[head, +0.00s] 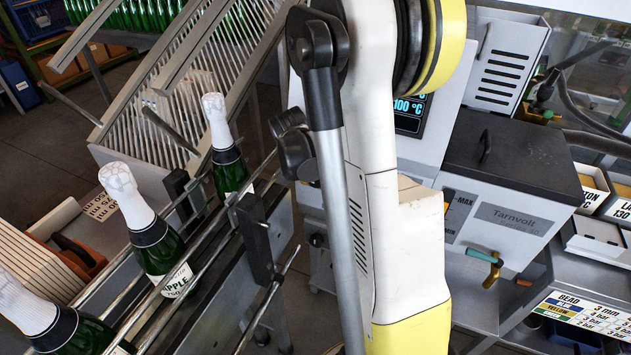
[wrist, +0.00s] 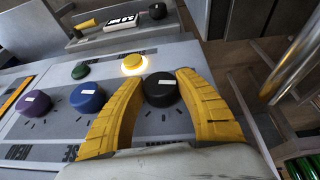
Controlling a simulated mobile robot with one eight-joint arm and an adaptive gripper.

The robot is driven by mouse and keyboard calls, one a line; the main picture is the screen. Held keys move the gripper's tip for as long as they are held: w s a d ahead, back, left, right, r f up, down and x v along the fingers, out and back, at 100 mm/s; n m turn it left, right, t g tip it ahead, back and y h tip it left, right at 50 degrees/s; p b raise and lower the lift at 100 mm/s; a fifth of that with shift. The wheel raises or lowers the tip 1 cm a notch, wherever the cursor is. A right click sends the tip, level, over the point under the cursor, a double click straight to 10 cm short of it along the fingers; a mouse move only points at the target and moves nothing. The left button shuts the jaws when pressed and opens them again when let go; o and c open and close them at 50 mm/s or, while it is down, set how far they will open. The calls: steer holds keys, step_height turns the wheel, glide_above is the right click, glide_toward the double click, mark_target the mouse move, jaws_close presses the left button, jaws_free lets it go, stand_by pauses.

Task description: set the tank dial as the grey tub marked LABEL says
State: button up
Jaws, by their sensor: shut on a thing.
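My gripper (wrist: 160,76) has its two yellow fingers on either side of a black round knob (wrist: 161,91) and is shut on it, in the wrist view. The knob has a small white mark on top and tick lines on the panel around it. Whether it is the tank dial I cannot tell. In the head view the tank (head: 520,222) has a black lid and a Tarnvolt plate, with a display (head: 409,112) reading 100 °C, partly behind my arm. A tub (head: 620,210) at the right edge shows "LA" and "130"; the rest is cut off. My gripper is out of the head view.
In the wrist view a purple knob (wrist: 32,100), a blue knob (wrist: 87,97), a green button (wrist: 81,71) and a lit yellow button (wrist: 131,64) sit on the same panel. In the head view foil-topped bottles (head: 143,220) stand along a rail at left.

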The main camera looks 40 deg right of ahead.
steer(key=t, duration=0.2)
steer(key=t+y+b, duration=0.1)
steer(key=shift+s+f+m+t+y, duration=0.1)
steer(key=shift+f+m+t+y, duration=0.05)
steer(key=shift+m+t+y, duration=0.2)
steer(key=shift+m+t+y+b, duration=0.35)
steer(key=shift+m+t+b, duration=0.1)
steer(key=shift+t+b, duration=1)
steer(key=o, duration=1.2)
steer(key=shift+r, duration=0.2)
